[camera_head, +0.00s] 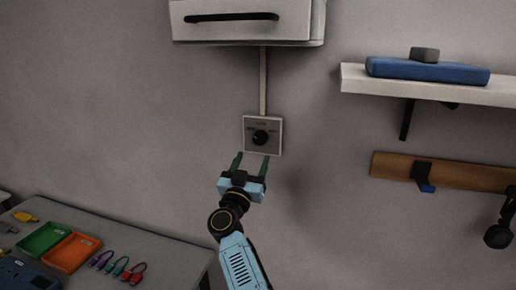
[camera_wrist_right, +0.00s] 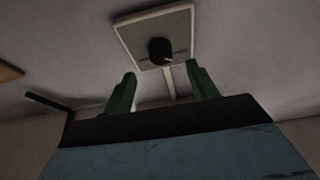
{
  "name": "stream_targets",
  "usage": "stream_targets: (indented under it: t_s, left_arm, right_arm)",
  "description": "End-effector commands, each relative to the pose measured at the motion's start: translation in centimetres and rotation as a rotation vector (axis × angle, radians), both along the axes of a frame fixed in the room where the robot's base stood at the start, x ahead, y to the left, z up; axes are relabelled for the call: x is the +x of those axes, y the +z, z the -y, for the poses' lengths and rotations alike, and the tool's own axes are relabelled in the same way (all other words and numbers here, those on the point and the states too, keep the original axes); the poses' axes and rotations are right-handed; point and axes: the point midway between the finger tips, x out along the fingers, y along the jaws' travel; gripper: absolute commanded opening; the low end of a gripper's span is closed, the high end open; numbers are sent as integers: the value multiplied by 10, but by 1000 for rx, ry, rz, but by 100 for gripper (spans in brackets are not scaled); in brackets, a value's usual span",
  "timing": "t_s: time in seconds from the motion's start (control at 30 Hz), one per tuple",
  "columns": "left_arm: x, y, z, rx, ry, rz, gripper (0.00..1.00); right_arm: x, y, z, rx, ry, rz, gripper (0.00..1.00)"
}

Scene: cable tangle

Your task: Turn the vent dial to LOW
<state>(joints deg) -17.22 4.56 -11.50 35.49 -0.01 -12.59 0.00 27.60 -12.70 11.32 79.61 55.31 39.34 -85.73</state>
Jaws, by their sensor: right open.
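The vent dial is a black round knob (camera_head: 261,137) on a square pale wall plate (camera_head: 248,149), with small lettering too blurred to read. In the right wrist view the knob (camera_wrist_right: 161,51) sits above and between my fingertips, with a small light mark at its lower right. My right gripper (camera_head: 252,155) is just below the plate with its two green fingers apart. It also shows in the right wrist view (camera_wrist_right: 161,70), open and empty, not around the knob. My left gripper is not in view.
A white wall unit (camera_head: 245,32) with a black handle hangs above, joined to the plate by a conduit (camera_head: 263,80). A shelf (camera_head: 440,90) and wooden rail (camera_head: 392,168) are at right. A table with trays (camera_head: 70,252) and cables is lower left.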

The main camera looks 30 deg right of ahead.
Motion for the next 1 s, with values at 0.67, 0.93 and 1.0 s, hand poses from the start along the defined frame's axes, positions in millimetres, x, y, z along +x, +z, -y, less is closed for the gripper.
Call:
stream_targets:
  t_s: [0.67, 0.93, 1.0]
  left_arm:
    - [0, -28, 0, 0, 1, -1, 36]
    - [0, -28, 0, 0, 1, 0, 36]
    - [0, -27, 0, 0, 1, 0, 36]
  right_arm:
    - [42, 27, 49, 0, 2, -1, 59]
    - [42, 26, 49, 0, 2, -1, 38]
    - [42, 26, 49, -1, 1, -1, 28]
